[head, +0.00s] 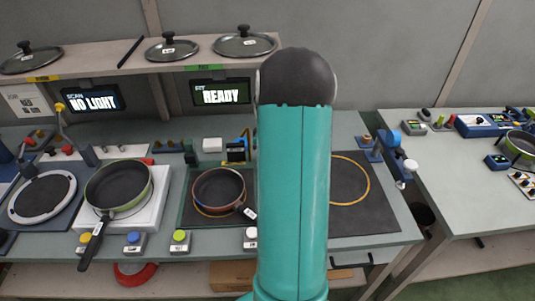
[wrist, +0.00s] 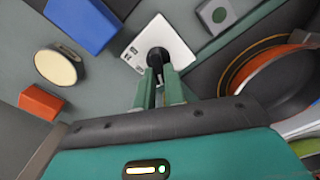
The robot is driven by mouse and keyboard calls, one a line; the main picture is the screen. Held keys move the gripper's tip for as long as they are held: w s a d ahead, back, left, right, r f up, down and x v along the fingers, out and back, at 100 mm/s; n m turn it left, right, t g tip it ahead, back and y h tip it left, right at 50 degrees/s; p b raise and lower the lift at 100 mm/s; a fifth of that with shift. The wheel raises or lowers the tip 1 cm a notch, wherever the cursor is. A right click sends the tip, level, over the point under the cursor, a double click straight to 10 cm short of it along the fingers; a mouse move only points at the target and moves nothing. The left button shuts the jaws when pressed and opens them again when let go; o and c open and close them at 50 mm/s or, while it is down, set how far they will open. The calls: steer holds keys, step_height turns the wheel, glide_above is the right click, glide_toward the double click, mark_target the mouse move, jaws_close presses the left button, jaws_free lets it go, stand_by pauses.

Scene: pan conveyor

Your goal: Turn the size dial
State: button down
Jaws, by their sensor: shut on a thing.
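In the wrist view, the size dial (wrist: 157,56) is a black knob on a white plate (wrist: 182,46) that carries small dark marks. The marks are too small to read. My gripper (wrist: 158,72) is shut on the knob, with its two green fingers on either side of it. The fingers partly cover the knob, so its pointing direction is unclear. In the head view my teal arm stands in front of the bench, and neither my gripper nor the dial can be made out.
An orange-rimmed pan (wrist: 275,80) lies right of my gripper in the wrist view. A blue block (wrist: 85,22), a cream round button (wrist: 58,68) and an orange block (wrist: 41,102) lie left. Screens read "NO LIGHT" (head: 92,98) and "READY" (head: 221,93).

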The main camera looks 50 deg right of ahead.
steer(key=shift+r, duration=0.1)
steer(key=c, duration=1.5)
jaws_free()
step_height(320, 180, up, 14)
steer(key=shift+f, duration=0.15)
